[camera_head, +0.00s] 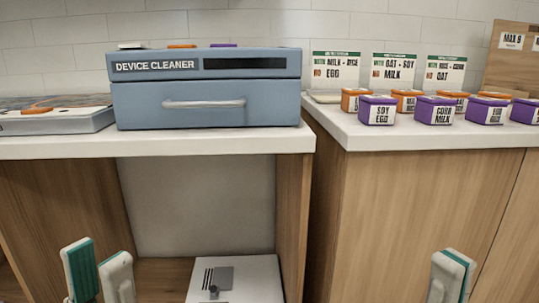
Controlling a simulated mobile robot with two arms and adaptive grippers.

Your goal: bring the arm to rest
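My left gripper (98,265) is low at the left of the head view, in front of the open space under the left counter. Its two white fingers with teal pads stand a little apart, and nothing shows between them. My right gripper (452,274) is low at the right, in front of the wooden cabinet. Its fingers overlap in this view, so I cannot tell whether it is open or shut. I see no object at its tip. The lower parts of both grippers are cut off by the bottom edge.
A blue-grey device cleaner (206,103) sits on the left counter (215,143), beside a grey tray (60,122). Orange and purple labelled boxes (376,111) and upright cards (336,72) stand on the right counter (410,137). A white device (250,275) lies below the left counter.

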